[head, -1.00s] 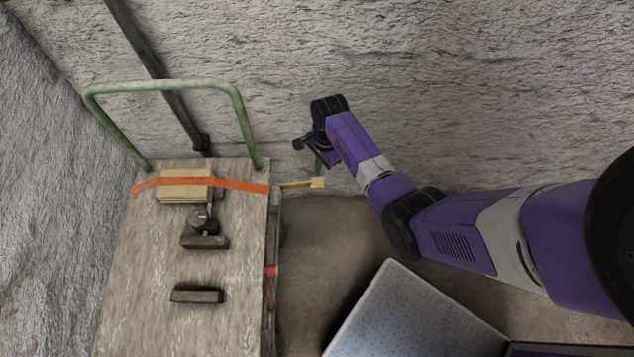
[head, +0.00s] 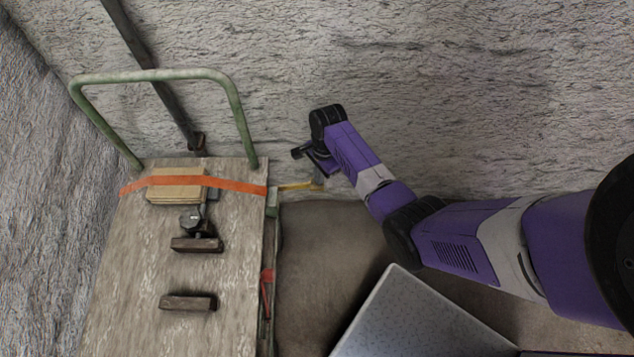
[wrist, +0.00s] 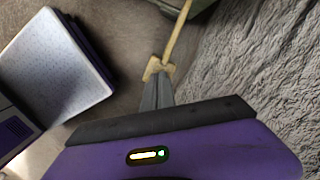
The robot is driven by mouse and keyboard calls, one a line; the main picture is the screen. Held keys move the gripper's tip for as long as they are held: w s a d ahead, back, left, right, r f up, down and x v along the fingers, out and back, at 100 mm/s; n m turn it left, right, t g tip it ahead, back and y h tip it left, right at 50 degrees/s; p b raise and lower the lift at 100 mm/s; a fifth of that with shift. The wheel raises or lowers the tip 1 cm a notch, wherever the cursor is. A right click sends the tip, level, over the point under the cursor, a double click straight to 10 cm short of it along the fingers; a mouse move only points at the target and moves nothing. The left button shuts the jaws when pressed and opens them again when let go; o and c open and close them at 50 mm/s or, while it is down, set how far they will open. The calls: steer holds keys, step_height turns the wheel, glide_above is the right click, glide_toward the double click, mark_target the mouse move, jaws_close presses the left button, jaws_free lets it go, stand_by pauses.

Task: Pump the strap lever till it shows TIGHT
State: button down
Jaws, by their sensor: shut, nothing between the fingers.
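The strap lever (head: 296,186) is a thin yellow bar sticking out to the right from the cart's side, near the end of the orange strap (head: 235,186). In the wrist view the lever (wrist: 178,34) ends in a pale yellow crosspiece. My gripper (wrist: 158,80) is shut and empty, its fingertips at that crosspiece; I cannot tell whether they touch it. In the head view my gripper (head: 318,182) points down at the lever's outer end and partly covers it. No TIGHT marking is readable in either view.
The strap crosses a wooden block (head: 177,194) on the cart top (head: 140,260). A green rail (head: 160,75) rises at the cart's back. Dark blocks (head: 188,302) lie on the cart. A rough wall (head: 450,80) stands close behind my arm.

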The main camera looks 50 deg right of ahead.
step_height(320, 180, down, 4)
steer(key=b, duration=0.2)
steer(key=shift+f+b, duration=0.15)
steer(key=shift+b, duration=0.2)
steer(key=shift+d+r, duration=0.15)
steer(key=shift+r, duration=0.05)
steer(key=d, duration=0.1)
steer(key=d+p, duration=0.1)
steer(key=shift+s+d+r, duration=0.3)
steer(key=shift+s+r, duration=0.05)
steer(key=shift+s, duration=0.05)
step_height(320, 180, up, 8)
steer(key=p, duration=0.1)
steer(key=shift+d, duration=0.35)
steer(key=shift+s+f, duration=0.1)
stand_by(0.6)
